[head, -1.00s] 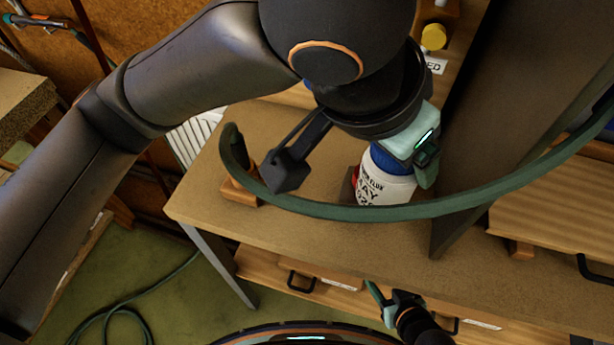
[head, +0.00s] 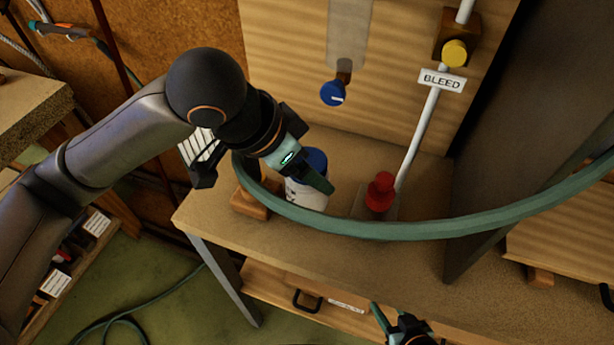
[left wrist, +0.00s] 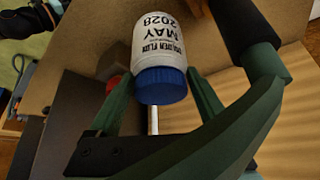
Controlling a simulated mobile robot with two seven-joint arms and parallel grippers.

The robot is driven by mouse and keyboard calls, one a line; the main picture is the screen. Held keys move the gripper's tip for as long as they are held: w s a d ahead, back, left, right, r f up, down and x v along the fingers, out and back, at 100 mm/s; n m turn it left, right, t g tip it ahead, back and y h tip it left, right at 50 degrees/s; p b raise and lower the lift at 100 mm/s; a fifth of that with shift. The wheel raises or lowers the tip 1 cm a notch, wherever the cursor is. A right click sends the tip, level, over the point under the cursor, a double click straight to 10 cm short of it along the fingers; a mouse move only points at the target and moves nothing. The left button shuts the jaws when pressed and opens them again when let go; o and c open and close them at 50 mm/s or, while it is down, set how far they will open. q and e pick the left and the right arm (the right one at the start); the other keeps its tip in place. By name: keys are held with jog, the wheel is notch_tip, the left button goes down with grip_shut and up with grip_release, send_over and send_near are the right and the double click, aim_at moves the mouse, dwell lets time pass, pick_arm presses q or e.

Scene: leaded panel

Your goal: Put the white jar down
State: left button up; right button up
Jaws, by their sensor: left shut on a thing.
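The white jar (head: 303,194) has a blue lid (head: 316,159) and black print. In the head view it is upright or nearly so, over the left part of the bench top, behind the green hose. My left gripper (head: 320,178) is shut on it. In the left wrist view the white jar (left wrist: 172,40) appears upside down, its blue lid (left wrist: 161,86) between the fingers. My right gripper (head: 393,324) is at the bottom edge, partly cut off, away from the jar.
The green hose (head: 400,230) arcs across the front of the bench (head: 420,195), past a wooden block (head: 250,203). A red knob (head: 380,192) stands right of the jar, below a white pipe and BLEED label (head: 442,80). A blue knob (head: 333,93) is on the back panel.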

pick_arm(q)
jog(key=shift+f, duration=1.35)
jog(key=o, duration=1.5)
jog(key=shift+o, duration=0.2)
